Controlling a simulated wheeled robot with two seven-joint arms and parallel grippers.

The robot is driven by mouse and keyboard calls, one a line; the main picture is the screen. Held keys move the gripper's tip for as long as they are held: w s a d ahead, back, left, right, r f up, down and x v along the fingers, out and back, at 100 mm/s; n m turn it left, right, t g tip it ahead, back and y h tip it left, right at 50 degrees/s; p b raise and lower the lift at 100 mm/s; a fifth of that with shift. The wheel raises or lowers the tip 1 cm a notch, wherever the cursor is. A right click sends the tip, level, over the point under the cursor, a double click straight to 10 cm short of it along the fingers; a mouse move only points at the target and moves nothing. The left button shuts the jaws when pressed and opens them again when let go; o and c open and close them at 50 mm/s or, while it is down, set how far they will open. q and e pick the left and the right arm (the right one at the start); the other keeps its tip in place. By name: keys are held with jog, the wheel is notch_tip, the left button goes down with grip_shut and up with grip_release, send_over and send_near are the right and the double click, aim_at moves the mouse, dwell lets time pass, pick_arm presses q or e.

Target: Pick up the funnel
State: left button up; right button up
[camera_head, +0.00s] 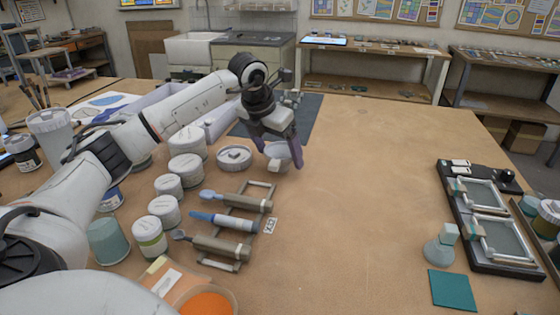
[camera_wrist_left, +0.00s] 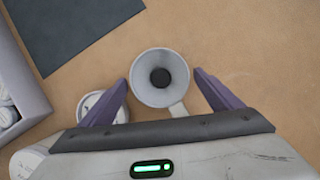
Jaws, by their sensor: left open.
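The white-grey funnel (camera_head: 279,151) stands on the table under my left gripper in the head view, partly hidden by a finger. In the left wrist view the funnel (camera_wrist_left: 160,78) is seen from above, its round mouth with a dark hole at the centre and a small handle towards the gripper. My left gripper (camera_head: 291,150) is open, its purple fingers on either side of the funnel; in the wrist view the gripper (camera_wrist_left: 164,90) shows a gap between each finger and the rim. My right gripper is not in view.
A dark mat (camera_head: 307,110) lies behind. The table's middle right is clear.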

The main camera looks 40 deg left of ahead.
pick_arm(q)
jog(key=shift+w+f, duration=0.15)
jog(key=shift+f, duration=0.2)
jog(key=c, duration=1.2)
